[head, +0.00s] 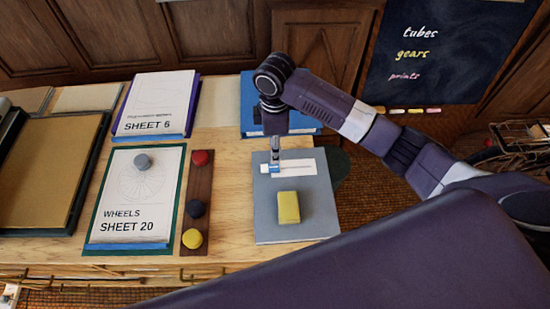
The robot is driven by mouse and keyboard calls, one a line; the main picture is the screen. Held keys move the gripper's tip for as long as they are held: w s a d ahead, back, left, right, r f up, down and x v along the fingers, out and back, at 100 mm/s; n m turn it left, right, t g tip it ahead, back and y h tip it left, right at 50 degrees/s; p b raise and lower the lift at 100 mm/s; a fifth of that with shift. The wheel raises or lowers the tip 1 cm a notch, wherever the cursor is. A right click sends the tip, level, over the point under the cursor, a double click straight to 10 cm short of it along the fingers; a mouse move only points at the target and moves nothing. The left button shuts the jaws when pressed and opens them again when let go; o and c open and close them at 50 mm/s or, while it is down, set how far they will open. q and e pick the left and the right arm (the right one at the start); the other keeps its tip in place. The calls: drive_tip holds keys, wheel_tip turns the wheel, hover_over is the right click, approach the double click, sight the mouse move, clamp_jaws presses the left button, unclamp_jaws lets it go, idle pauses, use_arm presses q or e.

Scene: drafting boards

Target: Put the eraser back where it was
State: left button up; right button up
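A small white block with a blue end, which looks like the eraser (268,169), is at the tips of my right gripper (275,162). My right gripper points straight down and its fingers look closed on the block. The block is over a white paper strip (304,162) on a grey board (265,222); I cannot tell whether it touches the strip. A yellow block (288,207) lies on the same board, just in front of the strip. My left gripper is not in view.
Left of the grey board, a dark wooden strip (200,178) holds red, black and yellow knobs. A blue pad (250,100) lies behind my gripper.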

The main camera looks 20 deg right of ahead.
drive_tip(key=shift+r, duration=1.55)
drive_tip(key=shift+f, duration=0.1)
